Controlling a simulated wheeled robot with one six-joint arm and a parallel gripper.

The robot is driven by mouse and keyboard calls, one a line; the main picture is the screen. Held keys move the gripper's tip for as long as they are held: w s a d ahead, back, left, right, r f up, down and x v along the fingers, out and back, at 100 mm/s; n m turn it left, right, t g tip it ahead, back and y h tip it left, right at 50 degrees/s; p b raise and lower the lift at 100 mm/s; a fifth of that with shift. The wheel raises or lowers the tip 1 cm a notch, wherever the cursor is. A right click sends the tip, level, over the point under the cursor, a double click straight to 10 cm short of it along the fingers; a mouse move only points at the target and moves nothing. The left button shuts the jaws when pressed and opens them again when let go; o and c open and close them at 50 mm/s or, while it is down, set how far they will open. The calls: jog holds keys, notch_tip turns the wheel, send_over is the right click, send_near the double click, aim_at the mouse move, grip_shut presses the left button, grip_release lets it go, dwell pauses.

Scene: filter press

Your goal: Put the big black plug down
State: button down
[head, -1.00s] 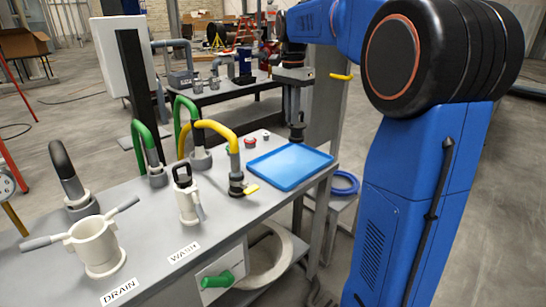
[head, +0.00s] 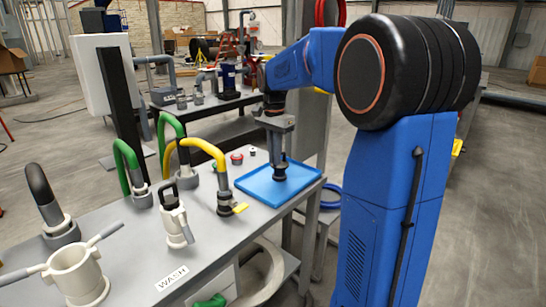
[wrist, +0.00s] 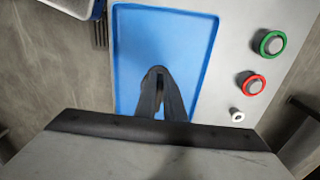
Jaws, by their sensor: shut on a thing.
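The big black plug (head: 280,173) is upright under my gripper (head: 279,155), over the far right part of the blue tray (head: 252,190). My gripper points straight down and is shut on the plug. Whether the plug's base touches the tray floor or hangs just above it, I cannot tell. In the wrist view my dark gripper fingers (wrist: 160,95) stand over the blue tray (wrist: 190,40), and I cannot make the plug out clearly from them.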

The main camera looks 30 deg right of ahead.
jog(key=shift+f, duration=0.3)
jog(key=c, duration=1.8)
grip_release()
jog(key=shift+c, duration=0.2)
notch_tip(320, 180, up, 12)
jog(key=shift+a+r, duration=0.15)
jog(key=s+a+f+n+t, duration=0.1)
jog(key=s+a+f+n, duration=0.2)
jog(key=s+f, duration=0.3)
jog(key=s+a+f+n+t, duration=0.2)
jog(key=s+a+f+n, duration=0.2)
jog(key=s, duration=1.1)
jog(key=s+a+f+n+t, duration=0.1)
jog(key=s+a+f+n, duration=0.2)
jog(key=s+f+n, duration=0.4)
jog(key=s+f, duration=0.2)
jog(key=s, duration=0.2)
jog(key=shift+a+t, duration=0.4)
